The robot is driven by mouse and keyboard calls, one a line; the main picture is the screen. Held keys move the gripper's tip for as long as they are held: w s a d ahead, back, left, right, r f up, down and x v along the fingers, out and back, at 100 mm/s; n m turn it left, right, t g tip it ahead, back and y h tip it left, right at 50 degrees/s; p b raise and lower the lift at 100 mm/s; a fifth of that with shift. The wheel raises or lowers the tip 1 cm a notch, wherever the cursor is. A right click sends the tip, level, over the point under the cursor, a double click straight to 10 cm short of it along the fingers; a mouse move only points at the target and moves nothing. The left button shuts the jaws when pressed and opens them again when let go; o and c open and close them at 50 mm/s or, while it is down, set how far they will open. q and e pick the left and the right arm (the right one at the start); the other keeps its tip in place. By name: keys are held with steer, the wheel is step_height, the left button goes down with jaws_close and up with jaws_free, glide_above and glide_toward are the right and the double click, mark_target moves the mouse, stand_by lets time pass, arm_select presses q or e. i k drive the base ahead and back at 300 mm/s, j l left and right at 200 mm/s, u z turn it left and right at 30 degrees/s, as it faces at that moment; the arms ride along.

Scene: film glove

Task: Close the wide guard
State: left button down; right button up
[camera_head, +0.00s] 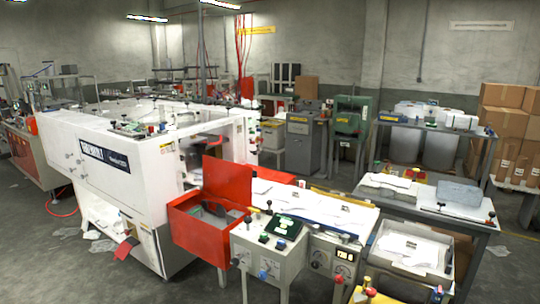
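A long white machine (125,145) with a dark label stands at the left and middle. An opening (205,150) shows in its right end. In front of that end is a red open-topped box (200,232) with dark contents. A red panel (227,178) stands upright behind the box. I cannot tell for sure which part is the wide guard; the red panel is a wide, flat part that looks raised. Neither of my grippers is in view.
A grey control box (268,252) with knobs and a dial unit (335,262) stand in front. A grey table (440,212) is at the right. Cardboard boxes (510,125) are stacked at the far right. Open floor (60,265) lies at the front left.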

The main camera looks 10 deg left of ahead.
mark_target(238, 190)
steer(key=i+j+z, duration=0.25)
steer(key=j+z, duration=0.25)
steer(key=i+j+z, duration=0.25)
steer(key=j, duration=0.2)
steer(key=j+z, duration=0.5)
steer(key=j, duration=0.25)
steer(key=i, duration=0.05)
